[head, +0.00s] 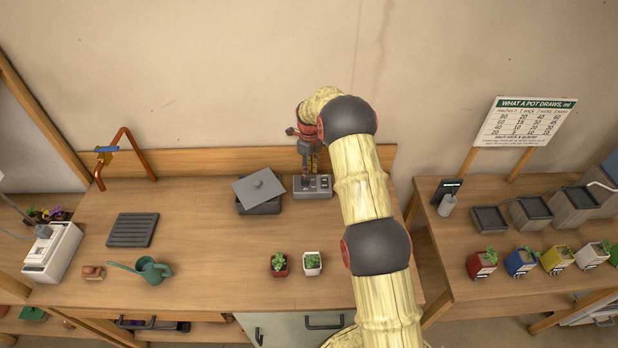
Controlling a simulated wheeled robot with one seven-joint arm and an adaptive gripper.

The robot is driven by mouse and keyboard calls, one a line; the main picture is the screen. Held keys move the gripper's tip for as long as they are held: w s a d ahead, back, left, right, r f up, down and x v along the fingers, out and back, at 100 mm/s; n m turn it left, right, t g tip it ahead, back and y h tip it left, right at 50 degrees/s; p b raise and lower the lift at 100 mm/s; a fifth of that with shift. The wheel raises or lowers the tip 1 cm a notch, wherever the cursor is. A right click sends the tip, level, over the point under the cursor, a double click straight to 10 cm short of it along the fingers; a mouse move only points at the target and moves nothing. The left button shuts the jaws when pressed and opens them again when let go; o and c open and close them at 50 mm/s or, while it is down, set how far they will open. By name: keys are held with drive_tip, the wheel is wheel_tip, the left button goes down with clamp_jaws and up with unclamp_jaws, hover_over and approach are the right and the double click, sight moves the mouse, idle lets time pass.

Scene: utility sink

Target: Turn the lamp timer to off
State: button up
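A small grey box (318,191) with dark details on its top stands at the back of the middle bench, against the wooden backboard. It looks like the lamp timer, but its dial and markings are too small to read. My gripper (309,170) points down just above the box, at its back part. The fingers look close to the box top; I cannot tell whether they touch it. The fingers are small and partly overlapped by my wrist, so I cannot tell whether they are open or shut. My arm comes from the front right of the bench.
A grey lidded tray (258,190) stands close left of the box. Two small potted plants, red (279,264) and white (312,262), stand in front. A green watering can (150,270), slatted tray (133,230) and white device (53,252) are farther left. The bench centre is clear.

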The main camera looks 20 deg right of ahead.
sight(305, 181)
drive_tip(key=shift+f, duration=2.2)
drive_tip(key=c, duration=0.8)
